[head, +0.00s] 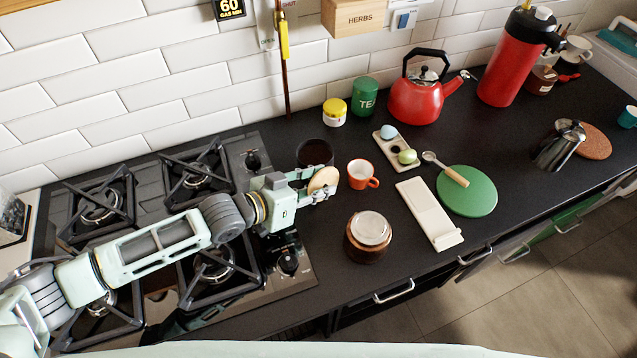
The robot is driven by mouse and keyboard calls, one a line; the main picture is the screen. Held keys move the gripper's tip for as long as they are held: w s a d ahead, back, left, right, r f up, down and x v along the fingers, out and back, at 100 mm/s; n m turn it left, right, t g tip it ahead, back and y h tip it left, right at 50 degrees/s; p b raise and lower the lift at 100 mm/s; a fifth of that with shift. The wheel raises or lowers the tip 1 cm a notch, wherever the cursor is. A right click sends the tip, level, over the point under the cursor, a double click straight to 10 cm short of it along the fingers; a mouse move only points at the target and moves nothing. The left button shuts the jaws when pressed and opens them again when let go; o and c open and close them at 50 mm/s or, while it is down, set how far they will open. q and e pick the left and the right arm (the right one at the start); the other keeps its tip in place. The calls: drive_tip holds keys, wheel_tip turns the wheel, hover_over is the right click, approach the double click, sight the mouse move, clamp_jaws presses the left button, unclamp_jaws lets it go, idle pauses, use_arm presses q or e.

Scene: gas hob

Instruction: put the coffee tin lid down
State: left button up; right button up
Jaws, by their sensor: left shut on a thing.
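The coffee tin lid (323,180) is a round, pale wooden disc. My left gripper (325,190) is shut on it and holds it tilted, just in front of a dark open-topped tin (315,152), which looks like the coffee tin. The lid overlaps the tin's lower part in the picture, and I cannot tell whether they touch. The fingers partly hide the lid. My right gripper is not in view.
An orange cup (361,174) stands just right of the lid. A brown pot (367,240) with a pale top is nearer the front. A white rest (428,214) and green disc (467,191) lie further right. The gas hob (247,160) is left. Dark counter is bare between cup and pot.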

use_arm(q)
drive_tip(key=shift+f, duration=0.2)
drive_tip(key=o, duration=1.2)
drive_tip(key=shift+c, duration=0.2)
